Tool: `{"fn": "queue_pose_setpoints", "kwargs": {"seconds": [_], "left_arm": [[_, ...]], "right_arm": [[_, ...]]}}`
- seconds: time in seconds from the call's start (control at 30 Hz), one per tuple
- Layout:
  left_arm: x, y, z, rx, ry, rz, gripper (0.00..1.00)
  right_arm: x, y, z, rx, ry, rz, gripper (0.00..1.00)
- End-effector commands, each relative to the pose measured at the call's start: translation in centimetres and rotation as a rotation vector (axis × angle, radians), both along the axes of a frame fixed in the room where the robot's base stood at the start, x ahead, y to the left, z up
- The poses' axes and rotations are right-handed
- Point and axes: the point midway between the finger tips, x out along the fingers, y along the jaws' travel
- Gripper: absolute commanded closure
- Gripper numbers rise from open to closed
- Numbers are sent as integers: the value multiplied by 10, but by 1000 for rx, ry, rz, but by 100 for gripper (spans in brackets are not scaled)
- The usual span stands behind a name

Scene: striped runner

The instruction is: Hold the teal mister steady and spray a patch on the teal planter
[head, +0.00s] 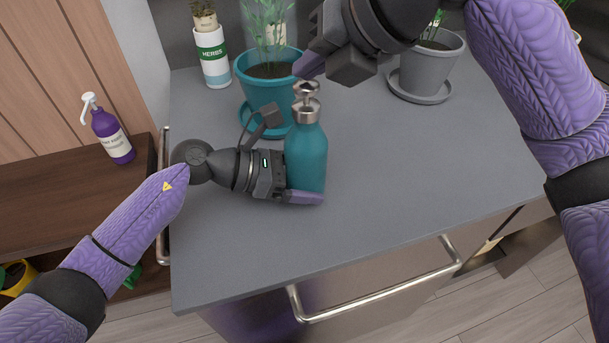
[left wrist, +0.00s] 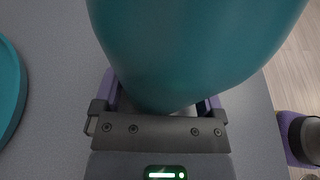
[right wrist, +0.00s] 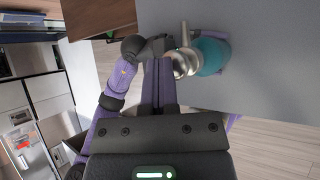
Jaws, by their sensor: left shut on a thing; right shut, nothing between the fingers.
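The teal mister (head: 306,160) stands upright on the grey counter, with a silver pump head (head: 306,100) on top. My left gripper (head: 290,160) is shut around its body from the left; the teal body also fills much of the left wrist view (left wrist: 190,45). My right gripper (head: 309,66) is shut and empty, its fingertips close to the pump head; I cannot tell whether they touch it. In the right wrist view the fingers (right wrist: 159,70) are together beside the pump head (right wrist: 182,63). The teal planter (head: 258,92), holding a leafy plant, stands behind the mister, partly hidden by my left gripper.
A grey planter (head: 430,72) on a saucer stands at the back right. A white and green herbs can (head: 212,58) is at the back left. The counter's front and right (head: 420,170) are clear.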

Motion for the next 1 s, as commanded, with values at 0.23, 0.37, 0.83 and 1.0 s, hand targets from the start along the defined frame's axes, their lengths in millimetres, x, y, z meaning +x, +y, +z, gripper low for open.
{"fn": "queue_pose_setpoints", "kwargs": {"seconds": [0.23,0.37,0.83,1.0], "left_arm": [[0,0,0,-1,0,0,90],[0,0,0,-1,0,0,90],[0,0,0,0,0,0,90],[0,0,0,0,0,0,90]], "right_arm": [[0,0,8,-1,2,1,100],[0,0,8,0,1,1,100],[0,0,65,1,-2,-1,100],[0,0,69,0,1,1,100]]}}
